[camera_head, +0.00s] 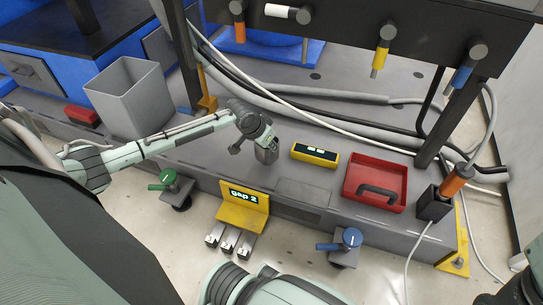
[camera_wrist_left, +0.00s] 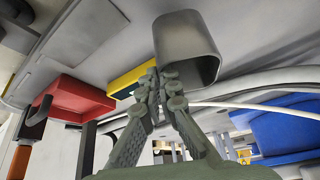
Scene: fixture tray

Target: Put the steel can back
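The steel can (camera_head: 267,154) is a small grey open-topped vessel at the middle of the grey bench. In the left wrist view the can (camera_wrist_left: 185,42) shows large, with its dark opening towards me. My left gripper (camera_head: 255,139) reaches it from the left and above. In the left wrist view the fingertips of the left gripper (camera_wrist_left: 163,78) come close together at the can's rim and look pinched on its wall. I cannot tell whether the can rests on the bench or hangs just above it. My right gripper is not in view.
A yellow block (camera_head: 315,155) and a red tray (camera_head: 375,184) lie right of the can. A grey bin (camera_head: 128,100) stands left. A yellow "gap 2" sign (camera_head: 243,207) is at the front edge. Cables (camera_head: 330,97) run behind. A darker plate (camera_head: 302,192) is bare.

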